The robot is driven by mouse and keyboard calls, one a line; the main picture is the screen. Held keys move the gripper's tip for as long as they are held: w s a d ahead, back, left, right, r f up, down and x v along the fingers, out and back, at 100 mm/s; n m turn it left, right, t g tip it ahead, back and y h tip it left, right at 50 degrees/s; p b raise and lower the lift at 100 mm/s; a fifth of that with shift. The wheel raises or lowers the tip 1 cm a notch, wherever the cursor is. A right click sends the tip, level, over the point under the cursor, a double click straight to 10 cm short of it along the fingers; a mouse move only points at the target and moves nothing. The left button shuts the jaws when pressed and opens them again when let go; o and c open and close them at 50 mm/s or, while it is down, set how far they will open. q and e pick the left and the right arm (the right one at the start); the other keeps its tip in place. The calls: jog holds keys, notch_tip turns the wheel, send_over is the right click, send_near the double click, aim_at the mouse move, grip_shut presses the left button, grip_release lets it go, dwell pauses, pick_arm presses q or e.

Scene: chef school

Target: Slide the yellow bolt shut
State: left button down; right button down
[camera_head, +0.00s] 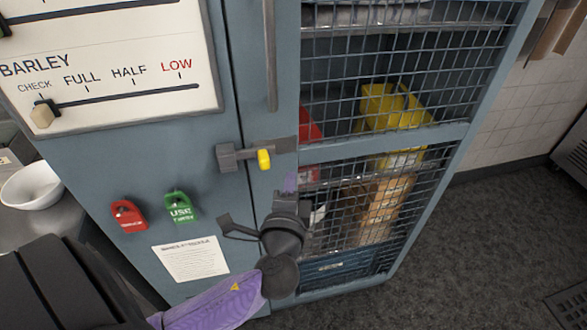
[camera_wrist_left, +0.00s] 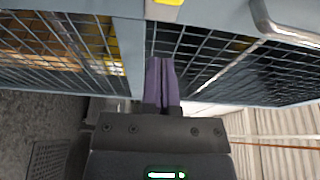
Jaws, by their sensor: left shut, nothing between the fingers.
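The yellow bolt knob (camera_head: 264,159) sits on a grey bolt bar (camera_head: 282,146) on the frame of the mesh door. A grey bracket (camera_head: 226,157) is on the cabinet panel to its left. I cannot tell how far the bar reaches into the bracket. In the left wrist view the fingers (camera_wrist_left: 161,80) are pressed together and empty. A yellow piece, likely the knob (camera_wrist_left: 167,2), shows at the top edge, apart from the fingertips.
The mesh door (camera_head: 400,150) covers shelves with yellow and red boxes. A long vertical handle (camera_head: 269,55) is above the bolt. Red (camera_head: 128,215) and green (camera_head: 179,206) tags and a paper note (camera_head: 190,259) are on the left panel. A white bowl (camera_head: 31,187) stands at the left.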

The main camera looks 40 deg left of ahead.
pick_arm(q)
jog(key=v, duration=0.4)
jog(key=shift+s+d, duration=0.2)
jog(key=shift+d, duration=0.15)
